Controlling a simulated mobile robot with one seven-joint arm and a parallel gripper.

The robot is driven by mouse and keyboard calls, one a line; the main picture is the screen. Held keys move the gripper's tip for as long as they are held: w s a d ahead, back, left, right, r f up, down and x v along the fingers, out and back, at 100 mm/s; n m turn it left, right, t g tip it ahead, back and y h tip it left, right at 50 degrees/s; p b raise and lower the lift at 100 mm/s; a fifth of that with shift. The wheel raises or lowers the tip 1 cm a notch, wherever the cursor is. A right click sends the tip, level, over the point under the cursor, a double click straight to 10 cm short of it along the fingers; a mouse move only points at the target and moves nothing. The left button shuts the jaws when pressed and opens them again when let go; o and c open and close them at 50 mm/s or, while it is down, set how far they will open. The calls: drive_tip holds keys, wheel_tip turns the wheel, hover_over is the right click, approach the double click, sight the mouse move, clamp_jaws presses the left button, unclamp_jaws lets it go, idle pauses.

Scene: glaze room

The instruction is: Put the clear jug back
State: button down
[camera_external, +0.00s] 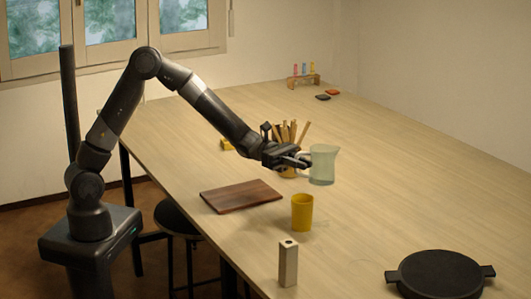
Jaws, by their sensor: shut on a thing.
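A clear, faintly greenish jug (323,166) shows near the middle of the external view, upright, with its handle on the left and its spout at the upper right. My gripper (301,162) is shut on the jug at its handle side. The jug appears to be held a little above the table (400,190), though the gap under it is hard to judge. My fingers partly hide the handle.
A yellow cup (302,213) stands in front of the jug. A dark wooden board (240,196) lies to the left. A holder of wooden sticks (287,140) stands behind my gripper.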

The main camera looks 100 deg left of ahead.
drive_tip(key=shift+w+a+f, duration=0.45)
drive_tip(key=shift+a+f, duration=1.25)
drive_tip(key=shift+w+a+f, duration=0.4)
drive_tip(key=shift+a+f, duration=1.25)
drive_tip(key=shift+f, duration=0.05)
drive_tip(key=shift+w+a+f, duration=0.45)
drive_tip(key=shift+a+f, duration=1.25)
drive_tip(key=shift+f, duration=0.15)
drive_tip(key=c, duration=1.5)
unclamp_jaws()
drive_tip(key=v, duration=1.2)
drive_tip(key=shift+a, duration=0.1)
